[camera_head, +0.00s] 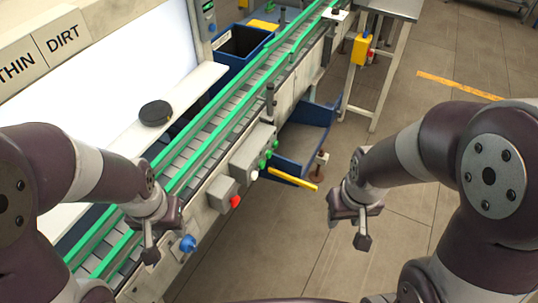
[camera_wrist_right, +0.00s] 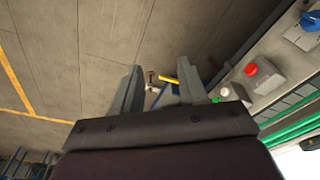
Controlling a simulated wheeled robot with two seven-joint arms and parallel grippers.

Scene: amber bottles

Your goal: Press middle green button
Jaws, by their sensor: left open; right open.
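Several small green buttons sit in a row on a grey control box (camera_head: 245,155) on the conveyor's side; the middle green button (camera_head: 268,154) is in the head view. A white button (camera_head: 254,175) is at the near end of that row. In the right wrist view a green button (camera_wrist_right: 216,100) shows small beside my finger; I cannot tell which one. My right gripper (camera_head: 362,240) is open and empty, over the floor to the right of the box and apart from it. It also shows in the right wrist view (camera_wrist_right: 155,90). My left gripper (camera_head: 152,252) is open over the conveyor's near side.
A red button (camera_head: 235,201) on its own box and a blue knob (camera_head: 187,243) are nearer along the conveyor (camera_head: 215,130). A yellow bar (camera_head: 292,179) sticks out below the box, near a blue bin (camera_head: 305,140). A dark round object (camera_head: 155,113) lies on the white ledge.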

